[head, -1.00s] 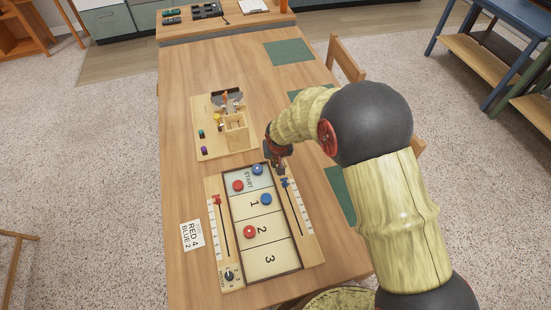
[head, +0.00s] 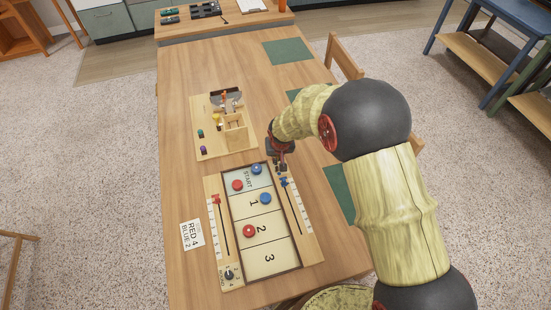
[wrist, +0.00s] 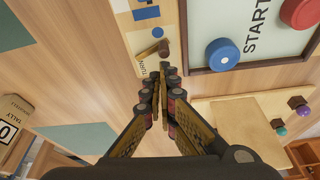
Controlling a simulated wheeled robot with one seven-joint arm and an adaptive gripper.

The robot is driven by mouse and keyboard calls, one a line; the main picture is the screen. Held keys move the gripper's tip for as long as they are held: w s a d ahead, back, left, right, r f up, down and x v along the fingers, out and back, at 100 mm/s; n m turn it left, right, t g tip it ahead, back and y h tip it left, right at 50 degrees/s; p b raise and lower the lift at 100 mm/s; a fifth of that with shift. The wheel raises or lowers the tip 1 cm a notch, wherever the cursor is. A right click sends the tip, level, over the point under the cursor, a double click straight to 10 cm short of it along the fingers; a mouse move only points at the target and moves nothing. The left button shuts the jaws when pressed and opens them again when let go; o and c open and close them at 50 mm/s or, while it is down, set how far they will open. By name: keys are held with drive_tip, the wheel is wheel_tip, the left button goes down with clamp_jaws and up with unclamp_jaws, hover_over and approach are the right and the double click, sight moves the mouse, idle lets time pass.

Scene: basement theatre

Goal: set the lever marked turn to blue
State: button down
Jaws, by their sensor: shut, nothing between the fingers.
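The lever marked turn (wrist: 148,52) is a small brown handle on the light wooden strip beside the board, at top centre in the wrist view. Its thicker round end is at the right, close to my fingertips, and the handle points left. The word TURN is printed below it. A small blue dot (wrist: 157,32) is printed just above it. My gripper (wrist: 165,72) is shut and empty, its tips just below the lever's round end; I cannot tell whether they touch. In the head view my gripper (head: 281,166) hangs at the board's far right corner and the lever is not clear.
The board (head: 265,230) carries red and blue discs. A blue slider (head: 284,183) stands close to my gripper, a red slider (head: 216,200) at the left strip. A card (head: 191,235) reads RED 4, BLUE 2.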

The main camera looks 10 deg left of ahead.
idle(0.3)
drive_tip(key=v, duration=1.2)
drive_tip(key=shift+f, duration=0.1)
